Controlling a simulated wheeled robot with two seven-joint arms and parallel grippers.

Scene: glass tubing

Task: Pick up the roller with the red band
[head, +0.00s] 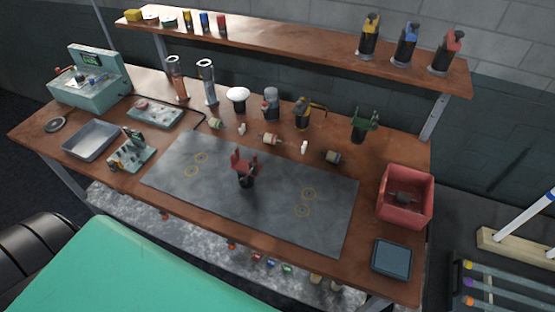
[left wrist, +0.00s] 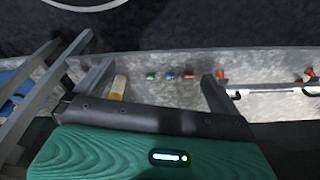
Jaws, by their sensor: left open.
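A roller with a reddish-orange band (head: 269,139) lies on the wooden workbench, just behind the dark mat, in the head view. A roller with a green band (head: 215,124) lies to its left and one with a dark bluish band (head: 332,157) to its right. My left gripper (left wrist: 155,84) shows in the left wrist view with its two fingers wide apart and nothing between them. It faces a grey speckled surface, and no roller with a red band can be made out there. My right gripper is in neither view.
The dark mat (head: 250,218) carries a red-clawed stand (head: 245,170) at its centre and is otherwise clear. A red bin (head: 405,197) and a blue-grey tray (head: 391,258) are at the right. A metal tray (head: 91,140) is at the left. A shelf (head: 300,50) overhangs the back.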

